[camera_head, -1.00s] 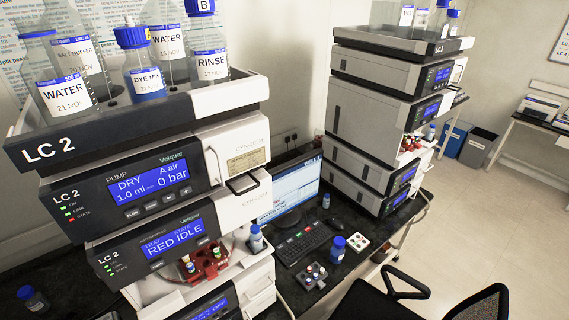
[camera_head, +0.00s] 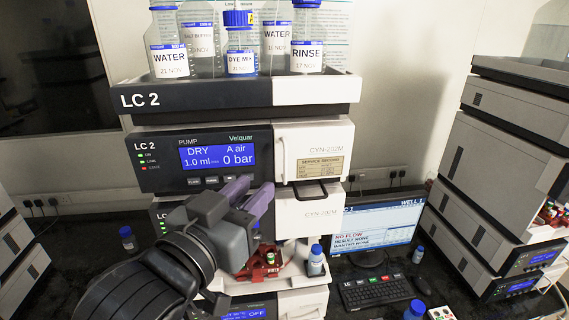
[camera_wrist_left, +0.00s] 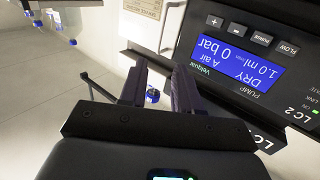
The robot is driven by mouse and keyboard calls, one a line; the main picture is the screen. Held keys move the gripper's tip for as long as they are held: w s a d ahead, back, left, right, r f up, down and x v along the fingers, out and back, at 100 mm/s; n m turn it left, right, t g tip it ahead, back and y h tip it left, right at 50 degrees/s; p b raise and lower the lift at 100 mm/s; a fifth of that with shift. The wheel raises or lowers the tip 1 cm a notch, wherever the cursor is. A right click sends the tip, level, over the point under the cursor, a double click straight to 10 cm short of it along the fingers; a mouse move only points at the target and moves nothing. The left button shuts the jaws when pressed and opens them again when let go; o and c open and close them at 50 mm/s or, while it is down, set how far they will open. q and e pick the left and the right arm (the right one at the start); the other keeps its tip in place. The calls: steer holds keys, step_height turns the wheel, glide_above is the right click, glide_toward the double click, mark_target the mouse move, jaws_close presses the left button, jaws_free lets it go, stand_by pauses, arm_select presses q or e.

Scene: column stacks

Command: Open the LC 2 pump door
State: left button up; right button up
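The LC 2 pump module (camera_head: 205,160) has a dark front with a blue screen reading DRY and 0 bar. Its white door (camera_head: 330,145) on the right looks closed and carries a service label. A thin vertical handle (camera_head: 282,155) runs along the door's left edge; it also shows at the top of the wrist view (camera_wrist_left: 165,28). My left gripper (camera_head: 248,195) is in front of the lower right of the pump's dark panel, left of the handle and apart from it. Its purple fingers are spread and empty, also in the wrist view (camera_wrist_left: 158,88). My right gripper is not in view.
A tray (camera_head: 190,97) with several bottles tops the stack. A black loop handle (camera_head: 311,190) sits below the door. A red vial rack (camera_head: 262,268) and a small bottle (camera_head: 316,262) stand lower down. Another stack (camera_head: 500,180), a monitor (camera_head: 375,225) and a keyboard (camera_head: 377,291) are to the right.

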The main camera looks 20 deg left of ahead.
mark_target(281, 163)
arm_select(q)
steer(key=w+p, duration=0.1)
steer(key=w, duration=0.2)
steer(key=w+p, duration=0.1)
steer(key=w, duration=0.3)
steer(key=w+p, duration=0.1)
steer(key=w, duration=0.2)
steer(key=shift+w+d, duration=0.2)
steer(key=shift+d, duration=0.15)
steer(key=c, duration=0.6)
stand_by(0.9)
